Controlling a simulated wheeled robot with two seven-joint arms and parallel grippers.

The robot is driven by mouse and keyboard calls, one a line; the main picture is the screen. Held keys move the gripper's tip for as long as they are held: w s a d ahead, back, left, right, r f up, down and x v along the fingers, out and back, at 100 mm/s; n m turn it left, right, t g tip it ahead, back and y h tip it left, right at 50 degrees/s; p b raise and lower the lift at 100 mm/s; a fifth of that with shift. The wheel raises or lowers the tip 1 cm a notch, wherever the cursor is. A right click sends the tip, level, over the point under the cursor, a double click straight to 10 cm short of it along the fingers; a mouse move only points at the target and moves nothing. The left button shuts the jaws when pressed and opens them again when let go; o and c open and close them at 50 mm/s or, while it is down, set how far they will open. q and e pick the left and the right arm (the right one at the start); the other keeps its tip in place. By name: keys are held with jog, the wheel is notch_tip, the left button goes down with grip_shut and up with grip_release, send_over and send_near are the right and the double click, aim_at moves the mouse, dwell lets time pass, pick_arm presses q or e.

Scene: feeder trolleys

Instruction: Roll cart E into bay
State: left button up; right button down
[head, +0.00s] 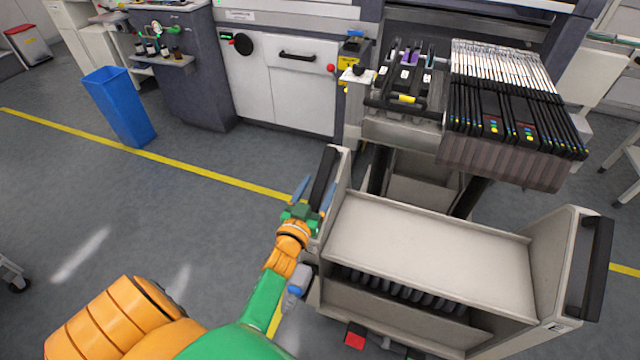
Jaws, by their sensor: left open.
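The cart (430,240), a pale grey trolley with a flat top and a lower shelf of dark items, stands at the lower right. A small dark mark is on its right end panel, too small to read surely. It has a black handle (323,176) on its left end and another black handle (597,268) on its right end. My left gripper (314,190) is open at the left handle, its blue fingers on either side of the bar; contact cannot be told. The bay opening (420,185) is behind the cart, under the feeder bank, partly hidden. My right gripper is out of view.
The feeder bank (515,120) with black feeders overhangs behind the cart. A white machine cabinet (285,90) stands left of it. A blue bin (120,105) stands at the upper left. A yellow floor line (215,178) runs across open grey floor left of the cart.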

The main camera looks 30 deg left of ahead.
pick_arm(q)
jog(key=shift+w+a+f, duration=0.15)
jog(key=shift+w, duration=0.55)
jog(key=shift+s, duration=0.15)
jog(key=c, duration=0.4)
grip_shut()
dwell(0.4)
